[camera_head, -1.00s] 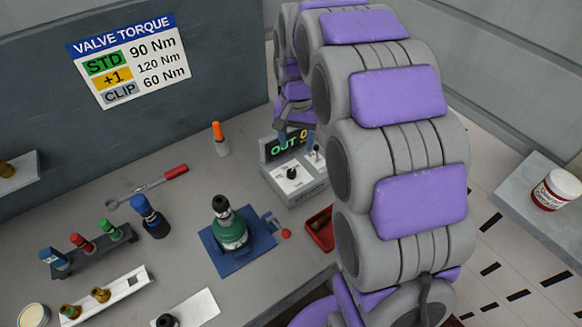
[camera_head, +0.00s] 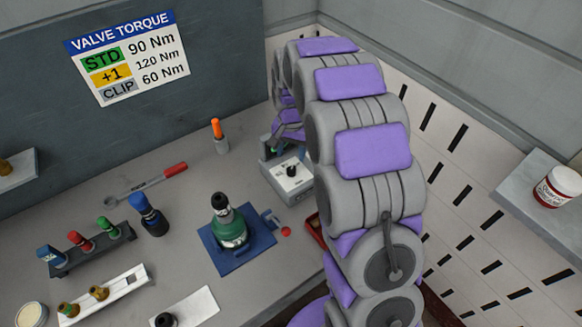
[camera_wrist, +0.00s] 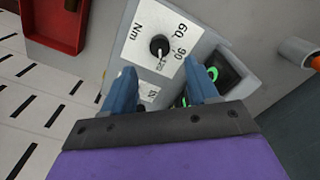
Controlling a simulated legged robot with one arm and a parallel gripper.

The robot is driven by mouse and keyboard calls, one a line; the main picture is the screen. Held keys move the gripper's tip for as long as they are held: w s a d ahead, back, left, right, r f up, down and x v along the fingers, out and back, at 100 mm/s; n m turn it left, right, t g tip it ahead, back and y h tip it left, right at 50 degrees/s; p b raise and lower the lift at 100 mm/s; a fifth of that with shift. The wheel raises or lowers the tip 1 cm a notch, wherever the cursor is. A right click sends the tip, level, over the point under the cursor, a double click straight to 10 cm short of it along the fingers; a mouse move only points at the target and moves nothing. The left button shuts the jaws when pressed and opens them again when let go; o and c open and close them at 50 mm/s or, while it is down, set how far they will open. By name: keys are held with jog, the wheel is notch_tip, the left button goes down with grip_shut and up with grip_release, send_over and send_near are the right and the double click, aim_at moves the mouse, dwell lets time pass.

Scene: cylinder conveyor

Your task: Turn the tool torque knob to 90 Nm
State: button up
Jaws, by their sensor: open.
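The torque control box (camera_head: 291,190) stands at the back right of the bench, partly behind my arm. Its black knob (camera_wrist: 160,45) is on a white dial plate (camera_wrist: 139,34) in the wrist view, and also shows in the head view (camera_head: 291,171). The knob's pale mark appears to face the 120 side. My gripper (camera_wrist: 161,66) is open, its blue fingers either side of the space just below the knob, apart from it. A green-lit display (camera_wrist: 212,72) is partly hidden by a finger.
A wall sign (camera_head: 127,57) lists STD 90, +1 120 and CLIP 60 Nm. An orange-topped holder (camera_head: 220,138) stands left of the box. A red tray (camera_wrist: 55,22) lies beside it. A green valve on a blue mat (camera_head: 211,250) stands in front.

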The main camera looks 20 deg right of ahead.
aim_at(291, 169)
notch_tip(291, 169, down, 8)
jog(key=shift+r+b, duration=0.25)
jog(key=shift+b, duration=0.1)
jog(key=c, duration=1)
